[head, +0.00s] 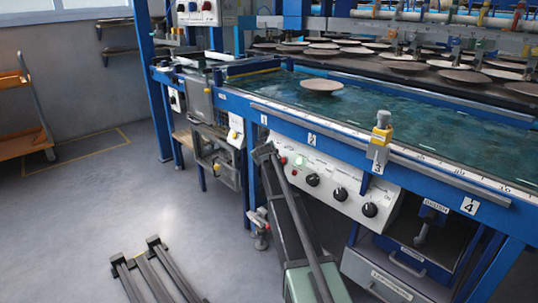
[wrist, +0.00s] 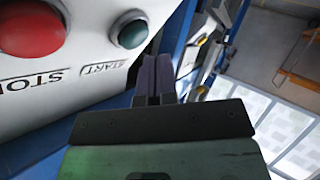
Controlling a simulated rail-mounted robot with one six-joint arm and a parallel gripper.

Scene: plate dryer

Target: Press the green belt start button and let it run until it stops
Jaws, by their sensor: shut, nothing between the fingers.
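The green start button (wrist: 132,33) shows in the wrist view, dark green, on a white panel face above the printed word START. A larger red button (wrist: 32,25), by the word STOP, is to its left. My gripper (wrist: 157,62) has its two dark fingers shut together and empty, just below and right of the green button. I cannot tell whether they touch the panel. In the head view, a lit green light (head: 299,161) glows on the white control panel (head: 328,188). The belt (head: 370,103) carries one pale plate (head: 322,86).
The panel has several black knobs (head: 312,180). A yellow-and-grey post (head: 381,138) stands on the blue frame edge. Racks of plates (head: 405,66) lie behind the belt. An orange cart (head: 22,110) stands far left. Open floor (head: 80,210) lies left of the machine.

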